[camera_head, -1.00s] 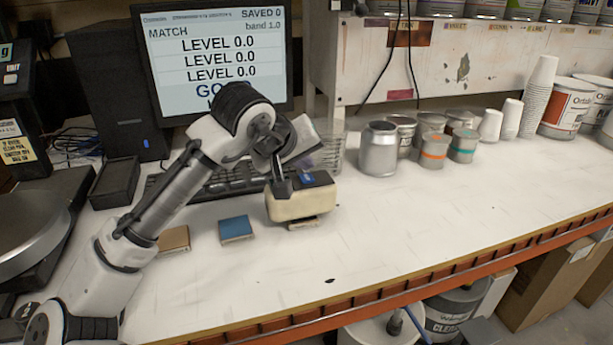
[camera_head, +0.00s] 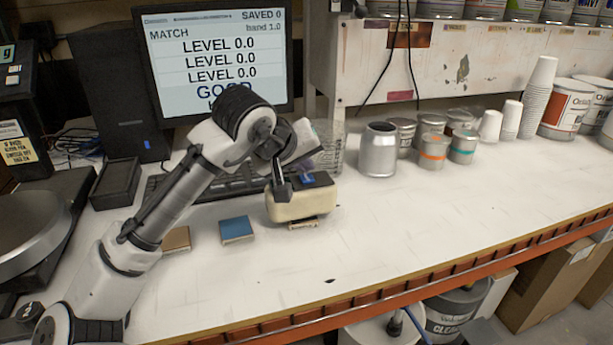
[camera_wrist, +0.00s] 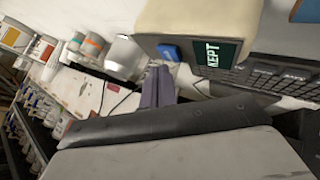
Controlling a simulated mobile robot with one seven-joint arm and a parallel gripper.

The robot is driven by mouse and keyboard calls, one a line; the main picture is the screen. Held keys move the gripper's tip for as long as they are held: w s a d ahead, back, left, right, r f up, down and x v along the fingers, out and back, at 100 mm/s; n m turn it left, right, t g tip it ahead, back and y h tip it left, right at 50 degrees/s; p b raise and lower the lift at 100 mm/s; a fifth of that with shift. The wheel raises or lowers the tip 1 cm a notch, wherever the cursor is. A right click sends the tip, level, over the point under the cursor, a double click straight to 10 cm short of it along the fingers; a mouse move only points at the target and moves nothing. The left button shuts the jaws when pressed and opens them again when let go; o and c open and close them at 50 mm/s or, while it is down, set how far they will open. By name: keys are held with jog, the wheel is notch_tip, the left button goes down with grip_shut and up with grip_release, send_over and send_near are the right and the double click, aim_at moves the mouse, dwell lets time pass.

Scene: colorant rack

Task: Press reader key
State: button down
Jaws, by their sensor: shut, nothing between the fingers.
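The reader is a cream box (camera_head: 300,206) with a dark top, standing on a small tile on the white bench. Its blue key (camera_head: 307,179) is on that top. In the wrist view the reader's cream body (camera_wrist: 190,18) is at the top, with the blue key (camera_wrist: 170,52) and a dark green display (camera_wrist: 208,53) reading KEPT. My gripper (camera_head: 308,170) is shut and empty, its purple fingers just above the key. They also show in the wrist view (camera_wrist: 158,72), close to the key; I cannot tell whether they touch it.
A monitor (camera_head: 215,60) shows LEVEL 0.0 lines and GOOD. A keyboard (camera_head: 215,186) lies behind my arm. A blue tile (camera_head: 237,229) and a brown tile (camera_head: 175,239) lie left of the reader. Metal cans (camera_head: 378,150) stand behind right; the front right bench is clear.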

aim_at(307, 177)
jog(key=shift+s+d+f+b, duration=0.15)
jog(key=shift+f+b, duration=0.15)
jog(key=shift+f, duration=0.15)
jog(key=shift+s+d+f+b, duration=0.15)
jog(key=shift+f+b, duration=0.1)
jog(key=shift+f, duration=0.15)
dwell(0.8)
jog(key=shift+w+a+r, duration=0.1)
jog(key=shift+w+a, duration=0.15)
jog(key=shift+a, duration=0.1)
jog(key=shift+r+p, duration=0.15)
jog(key=shift+p, duration=0.15)
notch_tip(307, 177, up, 2)
jog(key=shift+r+p, duration=0.1)
jog(key=shift+p, duration=0.95)
jog(key=shift+w+d+r+p, duration=0.25)
jog(key=shift+d+r+p, duration=0.1)
jog(key=shift+r+p, duration=0.4)
jog(key=shift+w+d+r+p, duration=0.1)
jog(key=shift+w+d+p, duration=0.1)
jog(key=shift+w+p, duration=0.25)
jog(key=shift+a, duration=0.1)
jog(key=shift+a+r, duration=0.15)
jog(key=shift+a, duration=0.15)
